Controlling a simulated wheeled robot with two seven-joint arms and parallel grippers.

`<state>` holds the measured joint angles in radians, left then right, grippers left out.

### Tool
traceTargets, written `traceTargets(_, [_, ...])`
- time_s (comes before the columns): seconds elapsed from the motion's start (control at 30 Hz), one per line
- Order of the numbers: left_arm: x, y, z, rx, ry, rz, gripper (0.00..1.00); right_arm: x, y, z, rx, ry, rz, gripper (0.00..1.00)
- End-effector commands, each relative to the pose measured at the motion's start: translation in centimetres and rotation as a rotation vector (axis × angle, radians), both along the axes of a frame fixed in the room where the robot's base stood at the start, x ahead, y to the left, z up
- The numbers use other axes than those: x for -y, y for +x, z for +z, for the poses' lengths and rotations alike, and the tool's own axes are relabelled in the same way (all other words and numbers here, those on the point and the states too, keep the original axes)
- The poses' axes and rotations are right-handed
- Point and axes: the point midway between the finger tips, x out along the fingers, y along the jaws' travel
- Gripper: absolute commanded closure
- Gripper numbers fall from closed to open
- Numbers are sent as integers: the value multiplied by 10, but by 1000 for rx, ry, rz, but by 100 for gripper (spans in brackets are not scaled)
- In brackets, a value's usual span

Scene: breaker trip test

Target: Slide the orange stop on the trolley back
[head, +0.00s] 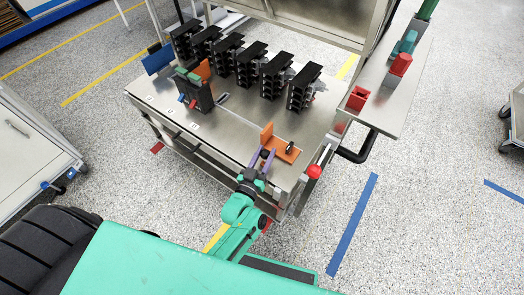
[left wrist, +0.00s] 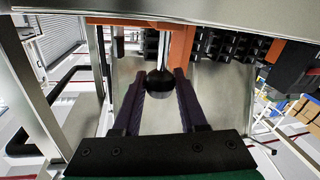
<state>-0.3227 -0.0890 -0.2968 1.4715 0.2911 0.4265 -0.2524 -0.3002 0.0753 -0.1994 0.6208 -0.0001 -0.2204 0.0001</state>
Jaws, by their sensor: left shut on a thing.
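The orange stop (head: 284,150) sits near the front right edge of the steel trolley top (head: 225,130). It has a flat plate, an upright plate and a small black piece on top. My left gripper (head: 264,157) reaches it from the front, with purple fingers. In the left wrist view the fingers of the left gripper (left wrist: 161,85) are closed around a black ball knob (left wrist: 160,84) on a metal rod. The rod runs towards the orange stop (left wrist: 181,42). My right gripper is not in view.
Several black breakers (head: 302,88) stand in a row at the back of the trolley. A dark device (head: 196,92) stands at its left. A red mushroom button (head: 314,171) is right of the stop. A side shelf (head: 388,105) holds a red bin (head: 357,99).

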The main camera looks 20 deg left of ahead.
Motion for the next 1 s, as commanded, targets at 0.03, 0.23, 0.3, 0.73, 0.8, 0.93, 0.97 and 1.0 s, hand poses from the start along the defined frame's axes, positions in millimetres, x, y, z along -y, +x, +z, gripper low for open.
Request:
traceTargets(0.03, [4,-1,-1,-4,-3,-7,100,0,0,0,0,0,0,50])
traceTargets(0.23, [5,-2,-2,-6,-5,-8,43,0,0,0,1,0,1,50])
traceTargets(0.3, [4,-1,-2,-6,-4,-8,29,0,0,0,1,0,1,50])
traceTargets(0.73, [1,-14,-2,-8,-3,-4,29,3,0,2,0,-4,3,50])
traceTargets(0.8, [-1,-26,-2,-8,-3,-4,29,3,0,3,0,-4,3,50])
traceTargets(0.93, [-5,-57,-2,-9,-2,-6,29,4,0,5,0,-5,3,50])
traceTargets(0.97, [-6,-66,-2,-10,-3,-6,29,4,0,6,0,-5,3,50])
traceTargets(1.0, [-8,-77,-2,-10,-3,-6,29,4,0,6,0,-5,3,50])
